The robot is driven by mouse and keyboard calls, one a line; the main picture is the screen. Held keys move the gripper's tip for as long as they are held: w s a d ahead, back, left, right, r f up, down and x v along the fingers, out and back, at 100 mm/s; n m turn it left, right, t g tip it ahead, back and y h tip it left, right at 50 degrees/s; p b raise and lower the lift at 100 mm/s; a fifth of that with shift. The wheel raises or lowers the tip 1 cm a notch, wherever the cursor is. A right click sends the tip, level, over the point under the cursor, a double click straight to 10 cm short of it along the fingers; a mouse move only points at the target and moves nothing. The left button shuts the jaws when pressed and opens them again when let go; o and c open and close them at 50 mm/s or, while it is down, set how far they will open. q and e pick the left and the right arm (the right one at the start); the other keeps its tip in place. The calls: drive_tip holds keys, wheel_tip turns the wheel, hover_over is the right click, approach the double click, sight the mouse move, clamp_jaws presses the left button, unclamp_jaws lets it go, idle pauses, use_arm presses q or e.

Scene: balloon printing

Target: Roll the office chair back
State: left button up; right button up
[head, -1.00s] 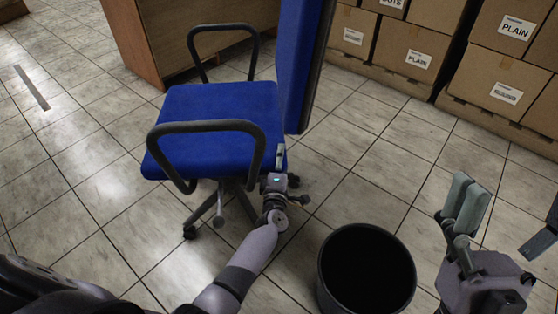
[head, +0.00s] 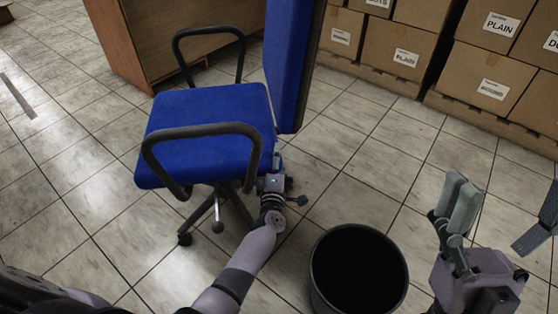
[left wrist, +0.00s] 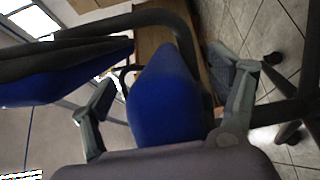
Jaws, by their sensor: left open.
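The blue office chair (head: 205,125) with black armrests stands on the tiled floor left of centre in the head view, its tall blue back (head: 293,60) on the right side. My left gripper (head: 277,163) is low at the seat's right edge, beside the foot of the back. In the left wrist view the fingers are spread, with the blue seat (left wrist: 165,108) showing between them. I cannot tell whether they touch it. My right gripper (head: 497,215) is at the right of the head view, open and empty.
A black round bin (head: 358,275) stands close in front, between my two arms. A wooden desk (head: 185,40) is behind the chair. Stacked cardboard boxes (head: 400,55) on pallets line the back right. Floor left of the chair is clear.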

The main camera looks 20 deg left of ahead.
use_arm(q)
drive_tip(key=shift+s+f, duration=0.1)
drive_tip(key=shift+s, duration=0.25)
drive_tip(key=v, duration=1.1)
drive_tip(key=shift+d, duration=0.2)
drive_tip(key=shift+s, duration=0.1)
